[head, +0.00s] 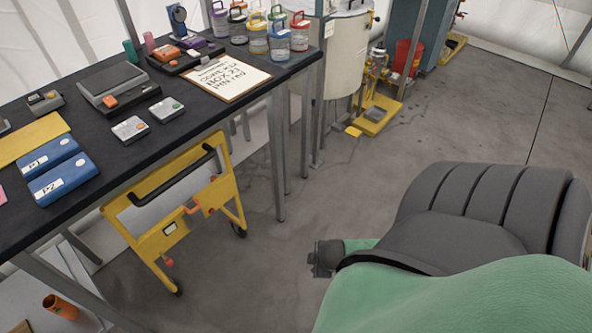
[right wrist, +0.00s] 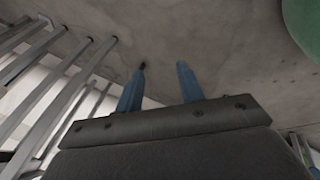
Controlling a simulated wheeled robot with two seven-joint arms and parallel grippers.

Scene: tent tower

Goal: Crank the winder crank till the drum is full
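I cannot make out a winder crank or its drum for certain in either view. A small yellow machine on a yellow base (head: 378,117) stands on the floor past the table's far end, too small to show whether it has a crank. In the right wrist view my right gripper (right wrist: 162,82) shows two blue fingers apart with nothing between them, above bare grey floor. My left gripper is not in view.
A black table (head: 130,163) on the left carries blue cases, small devices, a clipboard (head: 228,78) and colored-lid jars. A yellow wheeled cart (head: 172,213) stands under its edge. A pale tank (head: 347,55) and red bucket (head: 404,58) stand behind. The middle floor is clear.

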